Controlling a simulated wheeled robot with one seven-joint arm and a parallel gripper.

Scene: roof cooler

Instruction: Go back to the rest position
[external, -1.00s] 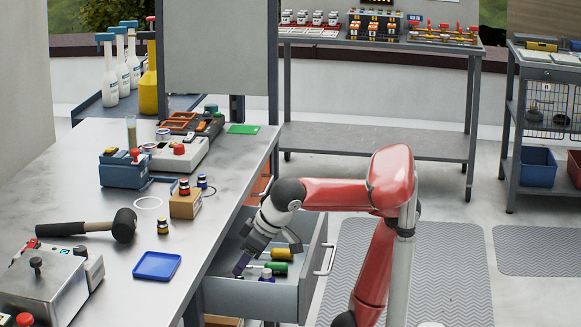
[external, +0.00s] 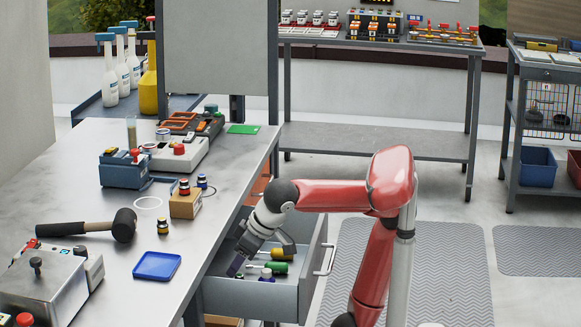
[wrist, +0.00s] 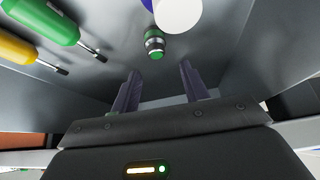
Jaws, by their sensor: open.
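My gripper (external: 258,262) is low inside the open drawer (external: 262,300) of the bench in the external view. In the wrist view its two fingers (wrist: 158,84) stand apart with nothing between them. A small green-capped cylinder (wrist: 154,43) lies on the drawer floor just beyond the fingertips, apart from them. A green-handled screwdriver (wrist: 45,20) and a yellow-handled screwdriver (wrist: 18,48) lie to the left in the wrist view. A white and purple item (wrist: 177,13) is at the top edge, partly cut off.
The drawer's walls surround my gripper, with its handle (external: 328,260) on the right. The bench top (external: 90,190) holds a hammer (external: 95,227), a blue tray (external: 157,266) and a wooden block (external: 186,205). Open floor with a grey mat (external: 440,265) lies to the right.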

